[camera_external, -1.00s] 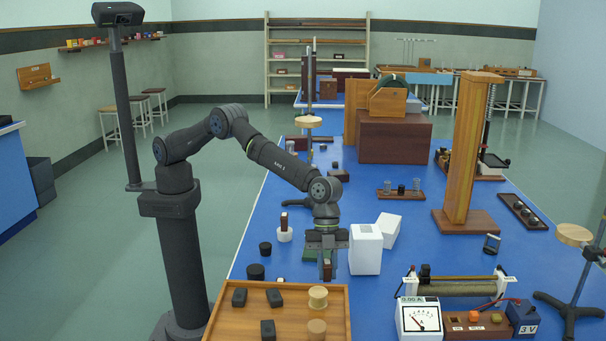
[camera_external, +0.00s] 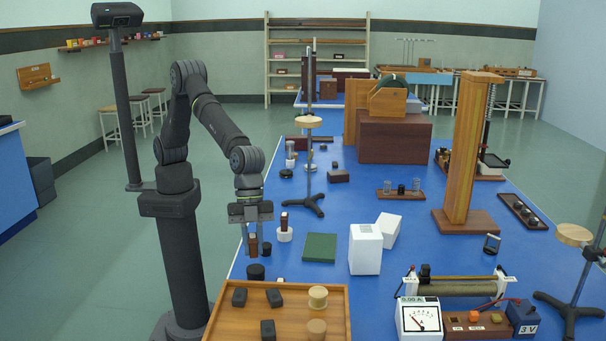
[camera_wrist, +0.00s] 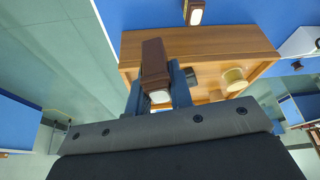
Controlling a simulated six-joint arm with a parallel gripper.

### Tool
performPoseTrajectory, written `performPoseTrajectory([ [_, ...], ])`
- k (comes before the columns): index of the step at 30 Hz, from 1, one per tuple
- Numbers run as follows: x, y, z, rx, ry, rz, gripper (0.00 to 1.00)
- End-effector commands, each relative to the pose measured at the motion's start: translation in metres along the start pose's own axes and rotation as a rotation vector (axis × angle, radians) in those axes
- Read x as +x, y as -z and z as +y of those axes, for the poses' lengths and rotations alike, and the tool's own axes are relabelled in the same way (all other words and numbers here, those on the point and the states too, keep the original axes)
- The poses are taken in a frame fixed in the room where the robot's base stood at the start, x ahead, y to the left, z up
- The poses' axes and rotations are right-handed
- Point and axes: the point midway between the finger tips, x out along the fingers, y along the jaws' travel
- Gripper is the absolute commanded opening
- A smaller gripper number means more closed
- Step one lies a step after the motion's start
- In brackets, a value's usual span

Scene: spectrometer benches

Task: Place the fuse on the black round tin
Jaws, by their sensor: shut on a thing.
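The fuse (camera_external: 253,246), a brown block with a white end, is between the jaws of my gripper (camera_external: 250,238) and hangs above the blue bench near its left edge. In the wrist view the fuse (camera_wrist: 154,62) sticks out from the shut jaws (camera_wrist: 160,90). Two black round things stand close by in the external view. The wider, the black round tin (camera_external: 256,272), is below the gripper in the picture, and a smaller black piece (camera_external: 267,249) is just right of the fuse. I cannot tell the exact height of the fuse above them.
A white round tin (camera_external: 285,236) with another brown piece (camera_external: 284,219) on it stands right of my gripper. A green mat (camera_external: 320,247) lies bare beside it. A wooden tray (camera_external: 240,325) with black blocks and round wooden pieces is in front. White boxes (camera_external: 365,250) stand further right.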

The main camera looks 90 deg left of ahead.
Motion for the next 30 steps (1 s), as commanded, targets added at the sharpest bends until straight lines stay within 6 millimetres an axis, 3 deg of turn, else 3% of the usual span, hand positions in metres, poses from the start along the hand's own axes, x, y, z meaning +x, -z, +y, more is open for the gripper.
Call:
performPoseTrajectory([
  [1,-0.009,-0.006,0.019,-0.014,0.008,0.000,0.00],
  [6,-0.027,-0.030,0.066,-0.081,0.035,0.004,0.00],
  [10,-0.038,-0.047,0.092,-0.117,0.049,0.009,0.00],
  [15,-0.044,-0.061,0.109,-0.144,0.058,0.015,0.00],
  [20,-0.038,-0.068,0.099,-0.154,0.061,0.014,0.00],
  [30,0.006,-0.081,0.024,-0.156,0.060,0.015,0.00],
])
